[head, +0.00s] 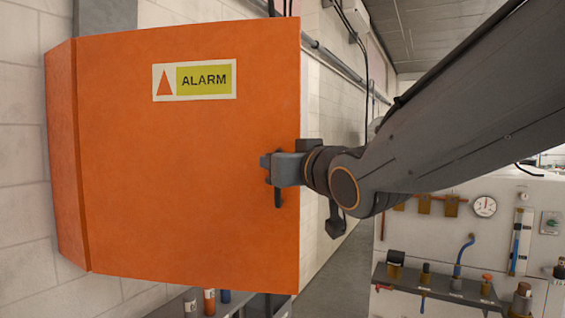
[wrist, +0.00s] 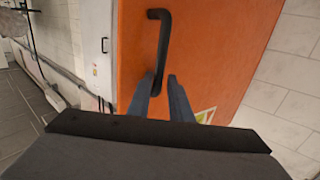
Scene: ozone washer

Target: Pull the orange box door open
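The orange box (head: 185,190) with an "ALARM" label (head: 195,80) is on the white wall. Its broad front door fills the left half of the head view; I cannot tell whether it stands slightly ajar. A black bar handle (head: 278,196) is near the door's right edge, partly hidden by my gripper (head: 272,168). In the wrist view the handle (wrist: 163,40) stands out from the orange door (wrist: 215,50). The two fingers of my gripper (wrist: 160,80) are apart, one on each side of the handle's lower end. Whether they touch it is unclear.
A pegboard bench (head: 455,240) with tools and a dark shelf (head: 440,286) stands at the lower right. Several bottles (head: 209,302) are below the box. A clear floor passage (head: 340,275) runs beside the box. Pipes (head: 335,60) run along the wall.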

